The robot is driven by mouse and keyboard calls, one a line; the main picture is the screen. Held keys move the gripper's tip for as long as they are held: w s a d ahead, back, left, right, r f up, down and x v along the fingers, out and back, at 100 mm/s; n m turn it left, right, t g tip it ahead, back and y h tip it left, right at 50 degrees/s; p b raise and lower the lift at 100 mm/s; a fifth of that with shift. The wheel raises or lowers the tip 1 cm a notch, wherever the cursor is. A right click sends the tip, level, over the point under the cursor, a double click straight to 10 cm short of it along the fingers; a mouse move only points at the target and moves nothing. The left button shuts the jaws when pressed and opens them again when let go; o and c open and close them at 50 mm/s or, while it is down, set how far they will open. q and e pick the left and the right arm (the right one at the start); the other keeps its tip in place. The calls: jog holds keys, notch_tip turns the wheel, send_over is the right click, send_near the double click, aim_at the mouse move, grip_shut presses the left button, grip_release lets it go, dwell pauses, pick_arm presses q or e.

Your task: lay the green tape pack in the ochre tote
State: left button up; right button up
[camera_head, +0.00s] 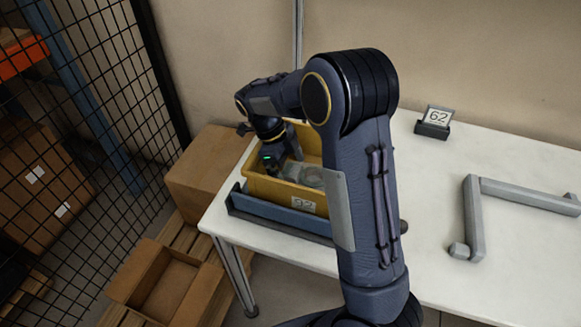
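Pale grey-green round items (311,177) lie in the tote to the right of the gripper; I cannot tell whether one is the green tape pack. The fingertips are too dark and small to show whether they are open or hold anything. My arm hides the tote's right part. My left gripper is not in view.
A blue-grey rail (280,217) runs along the tote's front. A stand numbered 62 (436,121) is at the back, and a grey angled bar (472,215) lies at right. Cardboard boxes (209,174) and a mesh fence (100,90) are left. The table's front right (500,285) is clear.

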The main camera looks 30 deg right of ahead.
jog(key=v, duration=1.2)
jog(key=s+d+r+n+t+y, duration=0.15)
jog(key=s+n+t+y, duration=0.35)
jog(key=s+n, duration=0.85)
jog(key=s+a+f+n+t+y, duration=0.1)
jog(key=s+a+f+n+t, duration=0.1)
jog(key=s+n, duration=0.4)
jog(key=s+a+f+n+t, duration=0.2)
jog(key=s+a+n, duration=0.1)
jog(key=s+n, duration=0.3)
jog(key=shift+s+a+n+y, duration=0.2)
jog(key=shift+a+n+y, duration=0.15)
jog(key=shift+n+y, duration=0.1)
